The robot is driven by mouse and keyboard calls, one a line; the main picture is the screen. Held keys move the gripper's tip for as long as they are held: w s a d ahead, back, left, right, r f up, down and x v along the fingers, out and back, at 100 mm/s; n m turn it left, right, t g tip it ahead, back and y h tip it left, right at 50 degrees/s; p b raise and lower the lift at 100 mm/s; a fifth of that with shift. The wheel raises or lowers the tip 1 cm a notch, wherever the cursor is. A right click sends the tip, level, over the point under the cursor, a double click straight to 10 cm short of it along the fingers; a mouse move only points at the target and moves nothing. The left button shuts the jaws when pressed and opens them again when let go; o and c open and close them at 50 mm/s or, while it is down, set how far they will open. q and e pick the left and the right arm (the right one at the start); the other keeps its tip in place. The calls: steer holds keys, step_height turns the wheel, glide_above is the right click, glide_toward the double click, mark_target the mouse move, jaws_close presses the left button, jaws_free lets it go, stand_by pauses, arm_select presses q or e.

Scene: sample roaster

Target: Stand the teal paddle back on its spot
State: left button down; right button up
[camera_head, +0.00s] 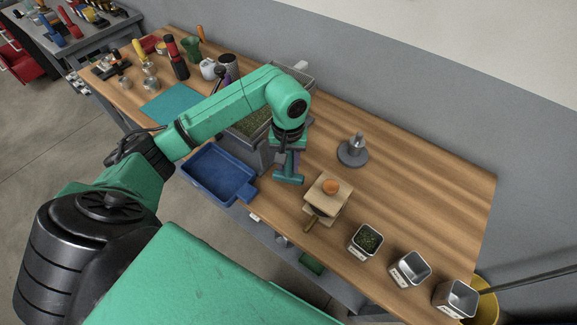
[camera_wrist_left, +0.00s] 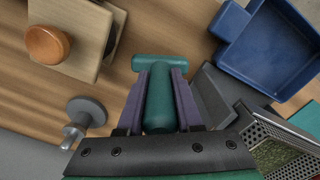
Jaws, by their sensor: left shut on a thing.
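The teal paddle (camera_head: 288,178) is a T-shaped piece with a thick handle and a crossbar end. My left gripper (camera_head: 289,158) is shut on its handle. In the left wrist view the teal paddle (camera_wrist_left: 160,62) lies between the two purple fingers of the left gripper (camera_wrist_left: 159,95), its crossbar beyond the fingertips. In the head view the crossbar is at the lower end, between the grey bin and the wooden box. I cannot tell whether it touches the table. My right gripper is not in view.
A grey bin (camera_head: 264,158) and a blue tray (camera_head: 216,178) stand left of the paddle. A wooden box with an orange knob (camera_head: 331,186) and a grey round-based stand (camera_head: 353,153) are to its right. Several metal tins line the front edge. The back right of the table is clear.

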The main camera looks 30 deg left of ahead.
arm_select(q)
steer(key=shift+s+f, duration=0.15)
steer(key=shift+f, duration=1.05)
steer(key=shift+d, duration=0.1)
steer(key=shift+f, duration=0.15)
steer(key=c, duration=0.9)
jaws_free()
steer(key=o, duration=0.3)
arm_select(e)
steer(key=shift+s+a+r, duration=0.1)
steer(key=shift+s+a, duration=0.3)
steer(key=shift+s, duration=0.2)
